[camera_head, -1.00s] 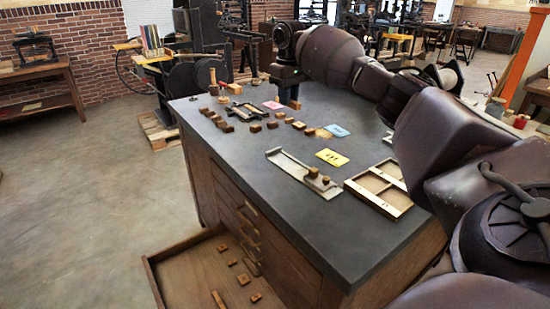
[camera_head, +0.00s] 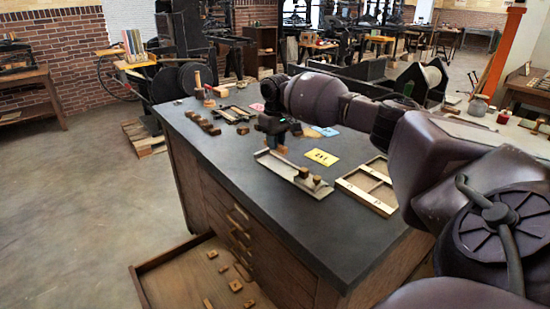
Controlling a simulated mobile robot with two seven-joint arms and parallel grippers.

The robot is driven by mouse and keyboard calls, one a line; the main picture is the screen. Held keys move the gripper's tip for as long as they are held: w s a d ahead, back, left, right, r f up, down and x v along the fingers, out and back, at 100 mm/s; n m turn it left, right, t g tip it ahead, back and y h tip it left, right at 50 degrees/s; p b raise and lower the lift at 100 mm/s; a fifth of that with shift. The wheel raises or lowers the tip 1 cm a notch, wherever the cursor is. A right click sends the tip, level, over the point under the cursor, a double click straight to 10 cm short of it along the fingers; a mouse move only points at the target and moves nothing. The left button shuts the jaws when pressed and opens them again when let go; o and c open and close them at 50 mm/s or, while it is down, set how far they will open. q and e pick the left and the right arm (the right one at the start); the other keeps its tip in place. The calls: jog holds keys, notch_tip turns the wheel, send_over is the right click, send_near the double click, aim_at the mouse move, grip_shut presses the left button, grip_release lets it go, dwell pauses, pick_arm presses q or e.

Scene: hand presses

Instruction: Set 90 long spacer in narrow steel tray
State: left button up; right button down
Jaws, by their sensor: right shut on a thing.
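The narrow steel tray (camera_head: 283,170) lies on the dark worktop, a long pale channel running from back left to front right. Two small wooden blocks (camera_head: 303,173) stand at its near end. My right gripper (camera_head: 276,138) is over the far end of the tray. It is shut on a small block, which I take to be the long spacer (camera_head: 282,150); the fingers largely hide it, and I cannot tell whether it touches the tray. No number on it is readable. My left gripper is out of view.
Several wooden blocks (camera_head: 203,122) lie left of the gripper. An open drawer (camera_head: 190,270) with loose blocks juts out at front left.

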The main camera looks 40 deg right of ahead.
aim_at(276, 164)
notch_tip(276, 164, down, 5)
jog(key=shift+b, duration=0.4)
jog(key=shift+f, duration=0.3)
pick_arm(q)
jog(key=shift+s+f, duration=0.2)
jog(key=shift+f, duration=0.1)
pick_arm(e)
jog(key=c, duration=1.5)
grip_release()
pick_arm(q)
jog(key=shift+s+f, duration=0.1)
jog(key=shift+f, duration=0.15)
pick_arm(e)
jog(key=shift+o, duration=0.7)
notch_tip(276, 164, up, 11)
jog(key=shift+r+p, duration=0.1)
jog(key=shift+p, duration=0.8)
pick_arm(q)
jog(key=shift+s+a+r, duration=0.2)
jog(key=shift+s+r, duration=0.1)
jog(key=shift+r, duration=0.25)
pick_arm(e)
jog(key=shift+r, duration=0.45)
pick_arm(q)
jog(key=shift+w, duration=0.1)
